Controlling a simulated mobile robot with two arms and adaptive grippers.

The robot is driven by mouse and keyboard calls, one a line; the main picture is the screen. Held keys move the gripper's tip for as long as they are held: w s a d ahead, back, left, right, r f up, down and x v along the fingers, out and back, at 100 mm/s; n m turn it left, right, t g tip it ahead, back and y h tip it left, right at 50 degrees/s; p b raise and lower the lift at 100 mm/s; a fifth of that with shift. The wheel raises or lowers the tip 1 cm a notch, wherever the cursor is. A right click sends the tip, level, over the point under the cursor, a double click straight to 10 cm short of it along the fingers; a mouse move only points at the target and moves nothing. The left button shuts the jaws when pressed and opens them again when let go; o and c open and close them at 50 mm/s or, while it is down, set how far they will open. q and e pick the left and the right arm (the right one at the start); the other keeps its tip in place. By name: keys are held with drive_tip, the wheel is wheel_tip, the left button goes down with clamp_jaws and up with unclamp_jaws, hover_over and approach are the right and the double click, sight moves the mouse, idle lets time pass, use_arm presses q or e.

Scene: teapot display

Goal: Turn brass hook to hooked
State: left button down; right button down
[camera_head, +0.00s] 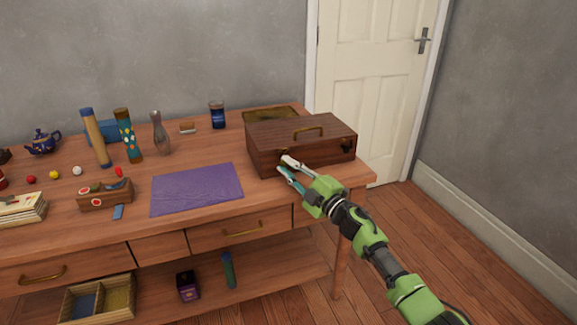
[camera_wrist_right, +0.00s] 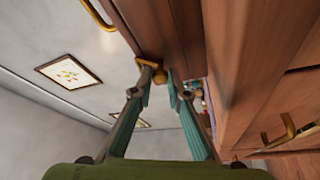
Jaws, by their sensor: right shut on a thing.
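A dark wooden case (camera_head: 262,152) with a brass handle on its lid (camera_head: 308,131) sits closed at the right end of the table. My right gripper (camera_head: 285,167) is at the left part of the case's front face. In the right wrist view, the gripper's fingertips (camera_wrist_right: 159,80) are shut on the small brass hook (camera_wrist_right: 150,66) at the case front. In the head view the fingers hide this hook. How far the hook is turned is hard to tell. My left gripper is in neither view.
A purple mat (camera_head: 196,190) lies left of the case. A dark blue jar (camera_head: 217,116), a grey vase (camera_head: 159,134) and a wooden toolbox (camera_head: 104,197) with items stand further left. The table's front edge runs under my right arm. A white door (camera_head: 372,75) is behind.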

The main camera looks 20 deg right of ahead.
idle(0.3)
drive_tip(key=c, duration=2)
unclamp_jaws()
drive_tip(key=shift+o, duration=0.2)
drive_tip(key=v, duration=1.2)
drive_tip(key=shift+a, duration=0.1)
